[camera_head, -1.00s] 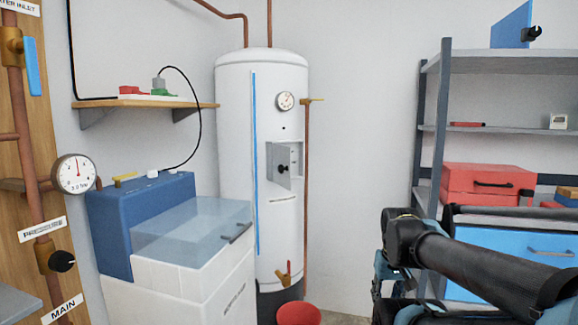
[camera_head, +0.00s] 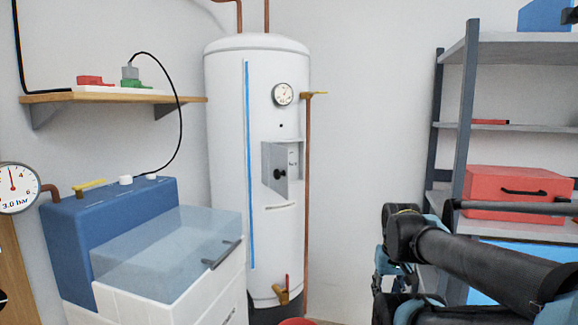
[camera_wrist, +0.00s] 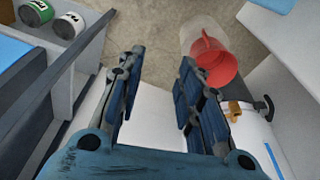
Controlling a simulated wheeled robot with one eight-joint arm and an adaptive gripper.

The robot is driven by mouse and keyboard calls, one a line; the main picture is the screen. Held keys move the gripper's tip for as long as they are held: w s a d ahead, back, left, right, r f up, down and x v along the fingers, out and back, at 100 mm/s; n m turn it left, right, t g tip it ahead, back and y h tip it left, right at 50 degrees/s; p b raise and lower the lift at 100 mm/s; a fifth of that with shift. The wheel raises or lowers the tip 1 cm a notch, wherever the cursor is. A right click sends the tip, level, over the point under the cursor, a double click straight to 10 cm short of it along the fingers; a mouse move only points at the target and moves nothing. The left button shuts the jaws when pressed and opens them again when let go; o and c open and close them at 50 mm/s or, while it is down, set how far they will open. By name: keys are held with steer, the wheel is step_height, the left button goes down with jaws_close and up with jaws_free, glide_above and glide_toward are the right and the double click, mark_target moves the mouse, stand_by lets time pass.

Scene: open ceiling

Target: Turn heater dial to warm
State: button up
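The heater is a tall white tank (camera_head: 225,150) against the back wall in the head view. A small grey box or panel (camera_head: 267,161) sits on its front, with a round black knob (camera_head: 279,174). Small markings beside the knob are too small to read, so I cannot tell its setting. A round gauge (camera_head: 283,94) is above it. In the wrist view, my gripper (camera_wrist: 161,58) has its two fingers apart with nothing between them. It points toward the floor, away from the knob, which that view does not show.
A blue-and-white chest with a clear lid (camera_head: 165,250) stands left of the heater. A grey shelf rack (camera_head: 462,130) with a red case (camera_head: 512,194) is at right. A red bucket (camera_wrist: 208,62) stands on the floor. A copper pipe (camera_head: 308,200) runs beside the tank. Wall space between tank and rack is clear.

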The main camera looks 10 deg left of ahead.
steer(key=shift+w+d, duration=0.15)
steer(key=shift+w, duration=0.15)
steer(key=shift+o, duration=0.6)
